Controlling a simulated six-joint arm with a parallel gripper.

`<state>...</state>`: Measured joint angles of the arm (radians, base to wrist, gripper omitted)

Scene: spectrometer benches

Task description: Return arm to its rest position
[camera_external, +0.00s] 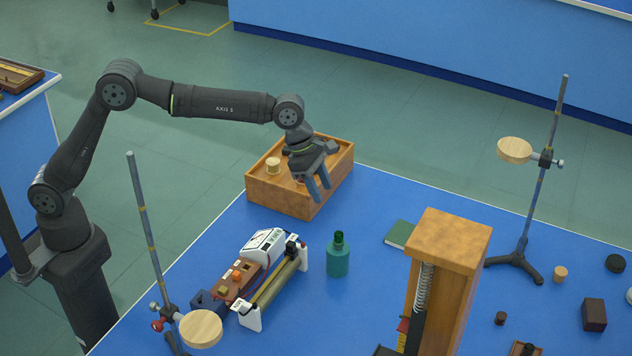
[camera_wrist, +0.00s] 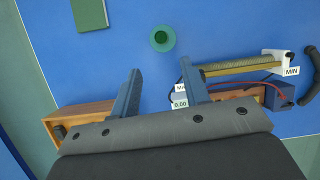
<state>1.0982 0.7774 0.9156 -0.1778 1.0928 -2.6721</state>
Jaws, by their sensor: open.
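My gripper (camera_external: 318,191) is open and empty, pointing down over the front right side of a wooden box (camera_external: 281,194). My arm reaches out from the left to the box in the external view. In the wrist view, the two blue-grey fingers of my gripper (camera_wrist: 160,92) stand apart with blue tabletop between them. The wooden box (camera_wrist: 84,113) shows partly behind the left finger there. A light wooden cylinder (camera_external: 273,165) sits in the box. The rest of the box's contents is partly hidden by my gripper.
A green bottle (camera_external: 338,256) stands right of a rheostat (camera_external: 272,282) and meter (camera_external: 264,242). A tall wooden stand (camera_external: 448,242) with a spring rises at the front. Metal stands (camera_external: 147,225) (camera_external: 540,165) hold round wooden discs. A green book (camera_external: 399,235) lies flat. Blue tabletop between is clear.

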